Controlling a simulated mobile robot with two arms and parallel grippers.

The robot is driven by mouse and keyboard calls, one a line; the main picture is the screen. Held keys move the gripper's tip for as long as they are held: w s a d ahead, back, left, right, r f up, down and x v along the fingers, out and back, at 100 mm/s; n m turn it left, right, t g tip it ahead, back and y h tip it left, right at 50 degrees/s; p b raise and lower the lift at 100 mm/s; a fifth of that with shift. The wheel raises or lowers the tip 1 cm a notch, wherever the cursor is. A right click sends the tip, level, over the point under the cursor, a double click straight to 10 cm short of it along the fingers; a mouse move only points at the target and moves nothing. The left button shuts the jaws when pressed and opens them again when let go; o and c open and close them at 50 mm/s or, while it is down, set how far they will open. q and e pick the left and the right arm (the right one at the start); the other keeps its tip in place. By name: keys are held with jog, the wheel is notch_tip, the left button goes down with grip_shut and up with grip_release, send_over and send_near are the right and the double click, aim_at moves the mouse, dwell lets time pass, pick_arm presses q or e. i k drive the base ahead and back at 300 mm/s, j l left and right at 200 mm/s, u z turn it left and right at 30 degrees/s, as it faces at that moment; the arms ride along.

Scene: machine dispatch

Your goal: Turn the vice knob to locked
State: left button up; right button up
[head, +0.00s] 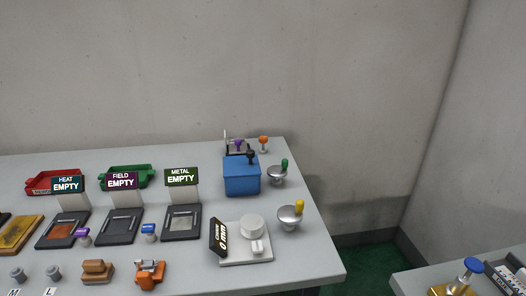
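No gripper shows in the head view. I cannot tell for sure which thing is the vice. A white device (246,253) near the right front of the grey table has a round white knob (252,226), a small white block and a dark tilted sign reading "0 mm". A small orange and grey clamp-like item (150,274) sits at the table's front edge. No locked or unlocked marking is readable on either.
Three dark stations with EMPTY signs (121,181) stand on the grey table (185,255). Behind the white device are a blue box (242,178) and silver domed pedestals with a yellow (299,207) and a green knob (285,163). Another table (412,282) is at lower right.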

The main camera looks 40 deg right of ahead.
aim_at(263, 140)
jog(key=z, duration=1.7)
